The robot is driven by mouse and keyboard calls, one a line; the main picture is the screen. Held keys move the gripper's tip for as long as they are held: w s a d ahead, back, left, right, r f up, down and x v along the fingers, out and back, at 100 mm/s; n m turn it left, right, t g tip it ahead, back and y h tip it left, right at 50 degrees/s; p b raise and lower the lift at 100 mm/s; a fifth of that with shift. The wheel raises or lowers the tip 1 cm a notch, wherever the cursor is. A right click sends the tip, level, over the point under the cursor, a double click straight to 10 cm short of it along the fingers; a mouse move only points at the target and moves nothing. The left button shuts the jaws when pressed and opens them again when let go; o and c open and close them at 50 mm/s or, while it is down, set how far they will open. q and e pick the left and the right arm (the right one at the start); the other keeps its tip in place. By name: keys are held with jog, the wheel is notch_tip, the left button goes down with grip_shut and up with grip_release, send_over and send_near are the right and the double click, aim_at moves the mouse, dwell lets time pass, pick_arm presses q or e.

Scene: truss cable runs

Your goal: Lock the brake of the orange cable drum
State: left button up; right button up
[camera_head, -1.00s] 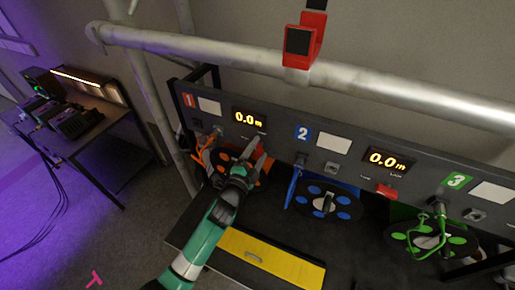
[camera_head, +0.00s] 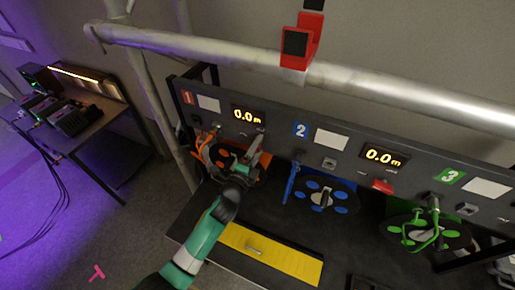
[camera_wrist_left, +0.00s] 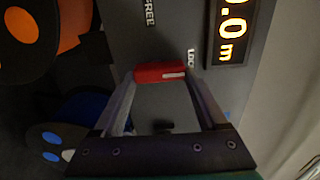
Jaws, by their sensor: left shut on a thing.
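The orange cable drum (camera_head: 226,154) sits under panel label 1 at the left of the rack, partly covered by my left gripper. It also shows at the top left of the left wrist view (camera_wrist_left: 70,22). Its red brake lever (camera_wrist_left: 160,72) is between my left fingertips, near the LOCK mark on the grey panel, with the FREE mark further off. My left gripper (camera_wrist_left: 160,85) is shut on this lever. In the head view my left gripper (camera_head: 255,150) is at the panel just right of the drum and hides the lever. My right gripper is not in view.
A blue drum (camera_head: 326,196) with its own red lever (camera_head: 383,186) and a green drum (camera_head: 422,233) stand to the right. A yellow drawer front (camera_head: 270,254) lies below. A metal pipe (camera_head: 200,52) with a red clamp (camera_head: 300,45) crosses above the panel.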

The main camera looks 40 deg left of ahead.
pick_arm(q)
jog(key=o, duration=1.3)
jog(key=shift+s, duration=0.1)
jog(key=v, duration=1.1)
jog(key=shift+s+p, duration=0.2)
jog(key=shift+p, duration=0.15)
jog(key=shift+d, duration=0.15)
